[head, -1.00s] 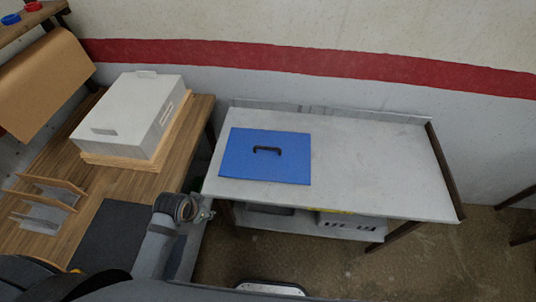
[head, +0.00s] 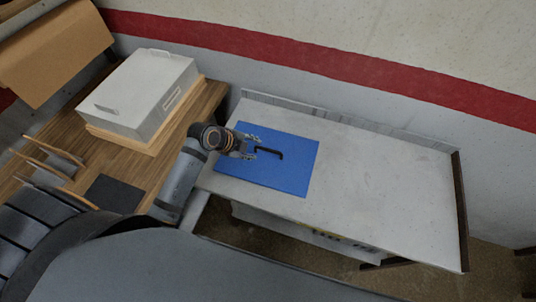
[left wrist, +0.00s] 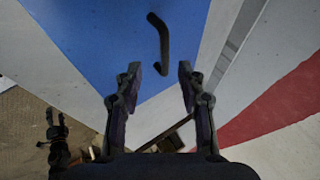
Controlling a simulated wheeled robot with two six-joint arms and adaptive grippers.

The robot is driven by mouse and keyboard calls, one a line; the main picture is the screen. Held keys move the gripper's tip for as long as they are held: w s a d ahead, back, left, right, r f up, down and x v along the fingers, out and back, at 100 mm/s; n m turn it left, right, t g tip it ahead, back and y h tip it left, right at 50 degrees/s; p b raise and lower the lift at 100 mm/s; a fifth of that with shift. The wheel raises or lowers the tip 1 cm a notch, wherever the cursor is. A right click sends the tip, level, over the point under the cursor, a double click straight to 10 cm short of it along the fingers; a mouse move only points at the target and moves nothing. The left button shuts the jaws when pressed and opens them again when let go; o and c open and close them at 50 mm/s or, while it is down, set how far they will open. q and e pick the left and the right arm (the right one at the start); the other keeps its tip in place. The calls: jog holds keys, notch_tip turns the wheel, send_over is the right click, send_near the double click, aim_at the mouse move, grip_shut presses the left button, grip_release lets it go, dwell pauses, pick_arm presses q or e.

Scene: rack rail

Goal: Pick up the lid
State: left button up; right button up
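The lid (head: 290,172) is a flat blue rectangle with a black bar handle (head: 270,152), lying on the grey metal table (head: 390,190). My left gripper (head: 254,147) is over the left part of the lid, close to the handle's left end. In the left wrist view my left gripper (left wrist: 160,70) has its two fingers spread apart with nothing between them. The handle (left wrist: 160,42) shows just beyond the fingertips, roughly in line with the gap. A dark jointed shape at the lower left of that view may be my right gripper; its state is unclear.
A wooden workbench (head: 165,140) on the left holds a white box (head: 150,85) on a wooden base and a dark mat (head: 113,193). A low metal upstand (head: 290,108) runs along the table's back edge by the wall. The table's right part is clear.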

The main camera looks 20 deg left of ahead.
aim_at(267, 150)
pick_arm(q)
jog(key=shift+w+d+f, duration=0.7)
jog(key=shift+w+d, duration=0.1)
jog(key=shift+w, duration=0.05)
jog(key=shift+w+d+f+p, duration=0.25)
jog(key=shift+d+p, duration=0.1)
jog(key=shift+p, duration=0.15)
jog(key=x, duration=0.2)
jog(key=shift+d+f+p, duration=0.2)
jog(key=shift+f+p, duration=0.1)
jog(key=shift+p, duration=0.05)
jog(key=shift+w+d+f, duration=0.3)
jog(key=shift+w+f, duration=0.1)
jog(key=shift+f, duration=0.1)
jog(key=shift+s+a, duration=0.1)
jog(key=shift+c, duration=1.2)
jog(key=c, duration=0.5)
grip_shut()
pick_arm(e)
jog(key=shift+w+d+r, duration=0.3)
jog(key=shift+w+d, duration=0.05)
jog(key=shift+w, duration=0.2)
jog(key=shift+w+d+r, duration=0.35)
jog(key=shift+w, duration=0.25)
jog(key=shift+w+d+r, duration=0.3)
jog(key=shift+w+d, duration=0.05)
jog(key=shift+w, duration=0.2)
